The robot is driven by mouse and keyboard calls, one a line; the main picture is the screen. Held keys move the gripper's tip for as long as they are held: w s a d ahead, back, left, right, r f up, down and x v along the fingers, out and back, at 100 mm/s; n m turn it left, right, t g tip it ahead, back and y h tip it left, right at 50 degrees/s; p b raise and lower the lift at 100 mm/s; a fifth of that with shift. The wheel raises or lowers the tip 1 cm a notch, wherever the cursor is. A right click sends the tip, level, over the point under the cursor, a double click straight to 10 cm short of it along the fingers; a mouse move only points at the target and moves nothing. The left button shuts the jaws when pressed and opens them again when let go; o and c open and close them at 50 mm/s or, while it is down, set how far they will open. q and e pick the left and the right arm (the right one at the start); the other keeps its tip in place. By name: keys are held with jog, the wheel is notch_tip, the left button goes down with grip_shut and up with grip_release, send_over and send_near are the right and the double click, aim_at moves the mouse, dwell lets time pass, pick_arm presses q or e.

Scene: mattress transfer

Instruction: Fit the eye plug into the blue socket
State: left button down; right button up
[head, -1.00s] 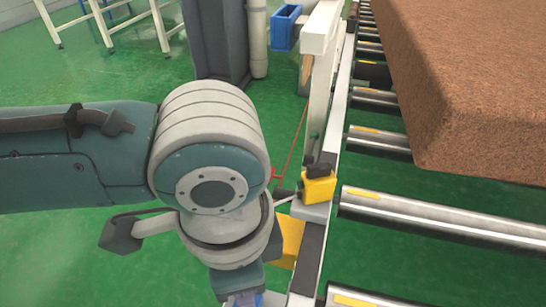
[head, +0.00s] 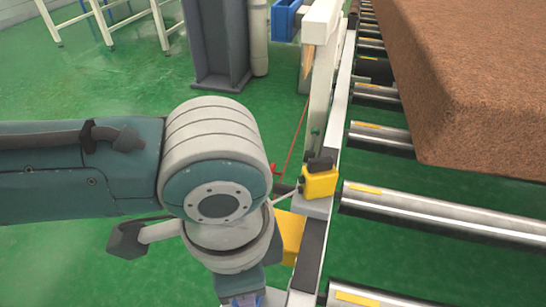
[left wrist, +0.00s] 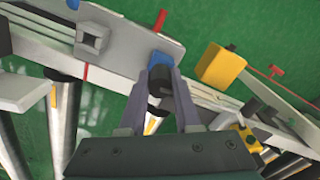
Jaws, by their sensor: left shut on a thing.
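My left gripper (left wrist: 160,92) shows in the left wrist view with its two grey fingers shut on a small dark piece, which I take to be the eye plug (left wrist: 158,88). Much of the piece is hidden between the fingers. A blue part, which looks like the blue socket (left wrist: 161,58), sits on a pale grey plate just beyond the fingertips. I cannot tell whether the plug touches it or is inside it. In the head view my left arm hides the work spot, and the gripper is cut off at the bottom edge. My right gripper is not in view.
A conveyor with steel rollers (head: 440,222) runs along the right, carrying a brown mattress (head: 480,80). A yellow box (head: 319,182) sits on its side rail beside my arm. A pale post (head: 322,85) rises behind. Open green floor lies at the left.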

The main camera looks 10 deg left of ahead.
pick_arm(q)
jog(key=shift+f, duration=0.6)
jog(key=c, duration=0.5)
grip_release()
jog(key=shift+r, duration=0.1)
jog(key=shift+c, duration=0.2)
jog(key=shift+r, duration=0.1)
notch_tip(320, 180, up, 10)
jog(key=shift+f+p, duration=0.1)
jog(key=shift+p, duration=1.1)
